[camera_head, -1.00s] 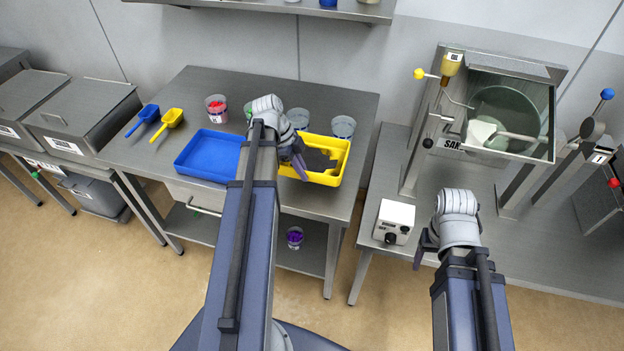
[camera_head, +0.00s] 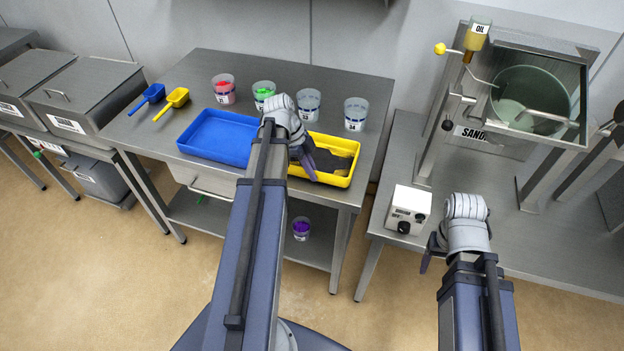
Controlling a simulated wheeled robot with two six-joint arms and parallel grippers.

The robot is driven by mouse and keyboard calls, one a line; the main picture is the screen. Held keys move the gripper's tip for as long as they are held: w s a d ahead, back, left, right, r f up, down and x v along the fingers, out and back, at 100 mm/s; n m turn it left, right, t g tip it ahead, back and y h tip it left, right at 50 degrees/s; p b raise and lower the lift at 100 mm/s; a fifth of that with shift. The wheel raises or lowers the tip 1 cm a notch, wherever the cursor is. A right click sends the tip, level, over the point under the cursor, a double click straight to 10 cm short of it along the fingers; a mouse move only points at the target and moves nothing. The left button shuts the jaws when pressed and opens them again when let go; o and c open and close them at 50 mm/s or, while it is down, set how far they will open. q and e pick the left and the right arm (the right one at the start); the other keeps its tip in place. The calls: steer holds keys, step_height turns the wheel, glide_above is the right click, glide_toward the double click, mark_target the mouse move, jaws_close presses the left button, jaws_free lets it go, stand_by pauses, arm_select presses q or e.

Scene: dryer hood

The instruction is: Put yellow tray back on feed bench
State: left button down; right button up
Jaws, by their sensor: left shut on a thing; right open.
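The yellow tray (camera_head: 343,182) is at the front right of the steel feed bench (camera_head: 345,82), just right of the blue tray (camera_head: 222,152). It looks level and holds dark grey material. It appears on or very close to the bench top; I cannot tell whether it touches. My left gripper (camera_head: 311,168) is shut on the yellow tray near its left end; the wrist and fingers hide part of that end. My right gripper (camera_head: 428,255) is open and empty, low in front of the right-hand bench, beside the white control box.
Several cups, including one with red (camera_head: 223,89) and one with green (camera_head: 263,92) contents, stand behind the trays. Blue (camera_head: 150,95) and yellow (camera_head: 173,100) scoops lie at left. The control box (camera_head: 409,210) and hood machine (camera_head: 530,95) stand on the right-hand bench.

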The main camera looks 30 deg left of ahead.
arm_select(q)
steer(key=shift+f+b, duration=0.3)
steer(key=shift+f, duration=0.5)
arm_select(e)
steer(key=shift+f, duration=0.8)
arm_select(q)
steer(key=shift+f, duration=0.2)
steer(key=c, duration=1)
jaws_free()
arm_select(e)
steer(key=shift+f, duration=0.15)
arm_select(q)
steer(key=shift+r, duration=0.2)
